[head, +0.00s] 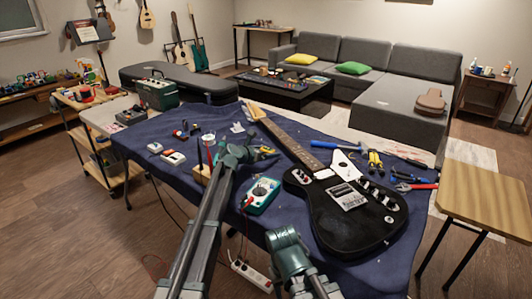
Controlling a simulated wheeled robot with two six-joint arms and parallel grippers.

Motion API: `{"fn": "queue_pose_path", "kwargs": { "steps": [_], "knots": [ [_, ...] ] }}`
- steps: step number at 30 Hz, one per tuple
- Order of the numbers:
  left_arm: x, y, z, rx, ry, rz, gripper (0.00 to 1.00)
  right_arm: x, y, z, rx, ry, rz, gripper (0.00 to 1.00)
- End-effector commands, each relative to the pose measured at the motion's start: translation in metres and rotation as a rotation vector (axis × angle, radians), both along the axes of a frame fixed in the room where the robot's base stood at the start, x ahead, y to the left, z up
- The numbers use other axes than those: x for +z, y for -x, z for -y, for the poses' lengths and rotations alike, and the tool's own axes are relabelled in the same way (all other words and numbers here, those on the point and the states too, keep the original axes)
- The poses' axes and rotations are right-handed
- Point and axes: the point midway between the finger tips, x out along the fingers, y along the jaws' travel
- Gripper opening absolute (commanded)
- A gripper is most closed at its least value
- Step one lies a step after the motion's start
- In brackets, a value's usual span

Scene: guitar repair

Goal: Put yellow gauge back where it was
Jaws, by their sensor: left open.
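A small yellow and dark item (267,151) lies on the blue-covered worktable, just right of my left gripper. It is too small to tell for sure that it is the yellow gauge. My left gripper (246,150) is open over the middle of the table, left of the guitar neck. Its fingertips are hard to make out, and I see nothing held in it. My right arm shows at the bottom centre, in front of the table, but its gripper fingers do not show.
A black electric guitar (346,213) lies across the right of the blue cloth (150,185). A teal meter (262,194) lies left of its body. Pliers (375,161) and a blue-handled hammer (389,149) lie beyond it. A wooden side table (488,200) stands right.

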Motion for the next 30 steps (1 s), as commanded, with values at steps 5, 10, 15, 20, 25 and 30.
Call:
{"fn": "queue_pose_path", "kwargs": {
  "steps": [5, 10, 15, 20, 25, 30],
  "knots": [
    [0.006, 0.003, -0.002, 0.001, 0.000, 0.000, 1.00, 0.006, 0.000, 0.000, 0.000, 0.000, 0.000, 0.50],
    [0.015, 0.021, -0.014, 0.001, 0.000, 0.000, 1.00, 0.015, 0.000, 0.000, 0.000, 0.000, 0.000, 0.50],
    [0.029, 0.046, -0.032, 0.003, 0.001, -0.001, 1.00, 0.029, 0.000, 0.000, 0.000, 0.000, 0.000, 0.50],
    [0.042, 0.072, -0.050, 0.001, 0.000, 0.000, 1.00, 0.042, 0.000, 0.000, 0.000, 0.000, 0.000, 0.50],
    [0.049, 0.088, -0.063, 0.001, 0.000, 0.000, 1.00, 0.049, 0.000, 0.000, 0.000, 0.000, 0.000, 0.50],
    [0.049, 0.090, -0.065, 0.000, -0.001, 0.001, 1.00, 0.049, 0.000, 0.000, 0.000, 0.000, 0.000, 0.50]
  ]
}}
